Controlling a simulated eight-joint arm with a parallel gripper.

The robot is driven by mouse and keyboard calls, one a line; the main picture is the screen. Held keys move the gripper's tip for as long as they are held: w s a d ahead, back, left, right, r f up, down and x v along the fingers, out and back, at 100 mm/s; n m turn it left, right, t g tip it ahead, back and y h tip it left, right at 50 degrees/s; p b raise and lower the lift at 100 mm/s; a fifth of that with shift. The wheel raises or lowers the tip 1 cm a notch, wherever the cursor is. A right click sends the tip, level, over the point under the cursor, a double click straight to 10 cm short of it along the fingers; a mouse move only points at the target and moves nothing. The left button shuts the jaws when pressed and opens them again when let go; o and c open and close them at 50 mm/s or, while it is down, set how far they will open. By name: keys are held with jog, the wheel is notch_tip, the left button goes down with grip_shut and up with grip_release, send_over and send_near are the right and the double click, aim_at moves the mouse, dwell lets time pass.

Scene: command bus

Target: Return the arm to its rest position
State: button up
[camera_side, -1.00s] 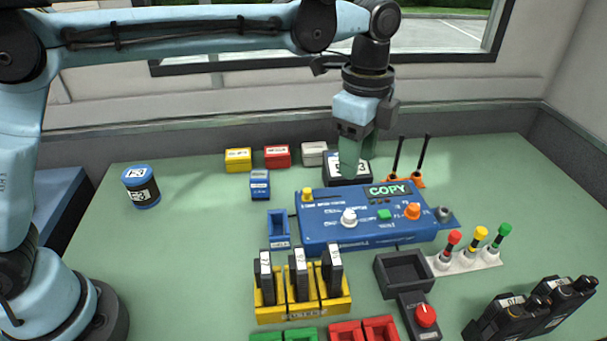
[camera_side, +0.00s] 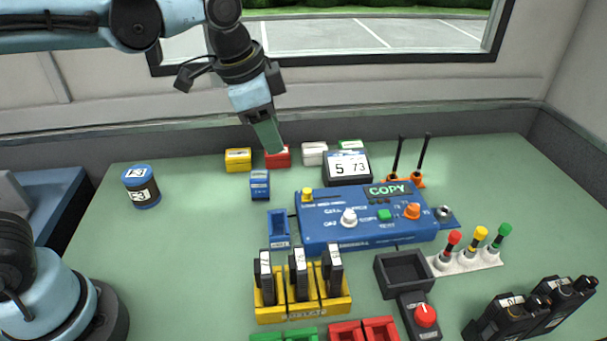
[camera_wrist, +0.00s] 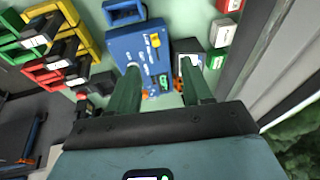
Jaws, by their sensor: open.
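My gripper (camera_side: 270,148) hangs tilted over the back of the green table in the side view, in front of the red box (camera_side: 279,157) in that picture. In the wrist view my gripper (camera_wrist: 162,80) has its two green fingers apart, with nothing between them. The blue panel (camera_side: 345,235) with the lit COPY display stands at the middle of the table. It also shows beyond the fingers in the wrist view (camera_wrist: 128,45).
A yellow rack (camera_side: 303,313) with several black devices stands in front of the panel. A black display box (camera_side: 346,180), a blue jar (camera_side: 141,186) and coloured boxes stand at the back. The window wall is close behind. The left of the table is mostly clear.

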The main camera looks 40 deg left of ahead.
jog(key=s+a+f+n+t, duration=0.3)
jog(key=s+a+f+n, duration=0.2)
jog(key=s+a+n, duration=0.3)
jog(key=shift+s+a+f+n+t+y, duration=0.25)
jog(key=shift+a+f+n+t+y, duration=0.05)
jog(key=shift+a+f+n+y, duration=0.15)
jog(key=shift+o, duration=0.3)
jog(key=shift+r, duration=0.1)
dwell(0.5)
